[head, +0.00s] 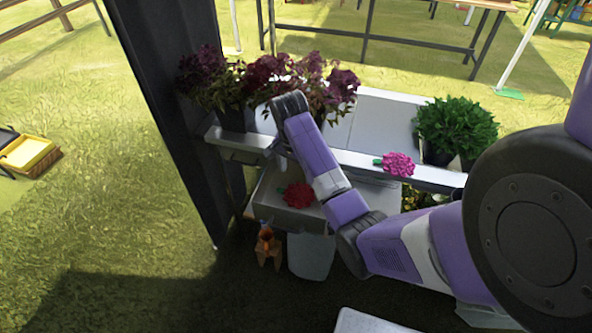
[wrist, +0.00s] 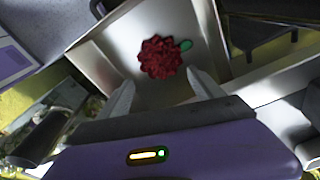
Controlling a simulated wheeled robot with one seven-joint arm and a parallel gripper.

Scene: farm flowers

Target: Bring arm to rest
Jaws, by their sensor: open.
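My purple arm (head: 313,155) reaches out over a metal sink or tray. In the wrist view my gripper (wrist: 163,92) is open, its two pale fingers apart with nothing between them. A red flower (wrist: 160,57) with a green stem end lies in the shallow metal basin (wrist: 205,30) beyond the fingertips. The red flower also shows in the head view (head: 298,195), left of my arm. In the head view the gripper's fingers are mostly hidden at the far end of the arm.
A pink flower (head: 398,164) lies on the metal counter's front ledge (head: 440,177). Dark red potted plants (head: 290,85) and a green leafy plant (head: 455,125) stand along the counter. A dark post (head: 170,100) rises at the left. A yellow crate (head: 30,155) sits on the grass.

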